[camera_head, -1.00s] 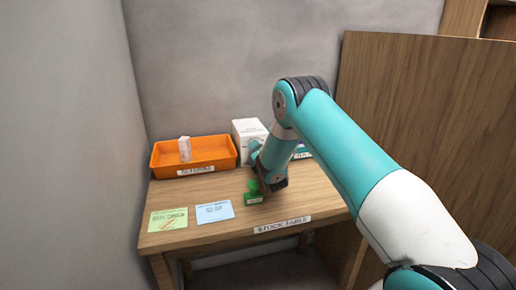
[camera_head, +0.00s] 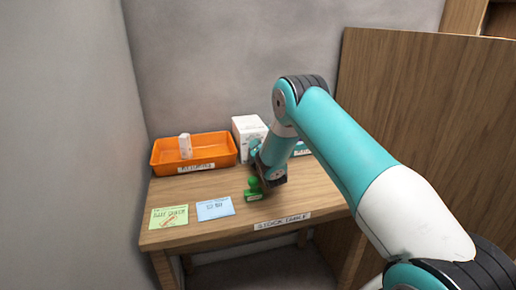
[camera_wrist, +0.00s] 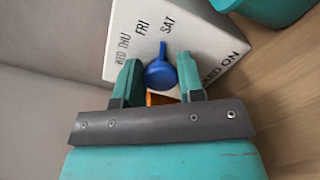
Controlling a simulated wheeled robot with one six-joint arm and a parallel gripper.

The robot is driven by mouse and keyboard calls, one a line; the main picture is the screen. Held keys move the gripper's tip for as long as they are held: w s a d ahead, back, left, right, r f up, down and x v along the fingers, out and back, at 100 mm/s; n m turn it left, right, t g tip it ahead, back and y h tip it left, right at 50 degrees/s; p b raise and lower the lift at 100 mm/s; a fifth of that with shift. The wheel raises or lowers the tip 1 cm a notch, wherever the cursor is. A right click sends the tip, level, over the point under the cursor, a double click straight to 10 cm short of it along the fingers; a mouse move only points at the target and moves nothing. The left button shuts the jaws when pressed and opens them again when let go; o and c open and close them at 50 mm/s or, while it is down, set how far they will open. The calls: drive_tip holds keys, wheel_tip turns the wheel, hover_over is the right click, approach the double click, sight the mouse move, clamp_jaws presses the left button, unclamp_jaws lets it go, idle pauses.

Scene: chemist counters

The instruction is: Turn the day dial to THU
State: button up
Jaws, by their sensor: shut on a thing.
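The day dial is a blue knob (camera_wrist: 161,75) with a narrow pointer, on the face of a white box (camera_wrist: 205,40) in the wrist view. The face carries the labels WED, THU, FRI and SAT. The pointer lies near SAT, to the right of FRI. My gripper (camera_wrist: 160,80) has one teal finger on each side of the knob and is shut on it. In the head view the white box (camera_head: 247,128) stands at the back of the table, partly hidden by my arm, and the dial is not visible there.
An orange tray (camera_head: 160,168) holding a small white item (camera_head: 185,146) is left of the box. A green stamp-like object (camera_head: 253,192) stands just in front of my wrist. Green (camera_head: 168,217) and blue (camera_head: 214,209) cards lie at the front left. A wooden panel (camera_head: 430,130) rises at right.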

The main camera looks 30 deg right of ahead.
drive_tip(key=n+p, duration=0.1)
drive_tip(key=n, duration=0.1)
drive_tip(key=n+p, duration=0.1)
drive_tip(key=n, duration=0.1)
drive_tip(key=n+p, duration=0.2)
drive_tip(key=shift+a+r, duration=0.1)
drive_tip(key=shift+r, duration=0.15)
drive_tip(key=n+p, duration=0.2)
drive_tip(key=n, duration=0.2)
drive_tip(key=shift+f+n, duration=0.1)
drive_tip(key=shift+n, duration=0.3)
drive_tip(key=o, duration=0.8)
drive_tip(key=shift+o, duration=0.2)
wheel_tip(320, 180, up, 20)
drive_tip(key=shift+b, duration=0.3)
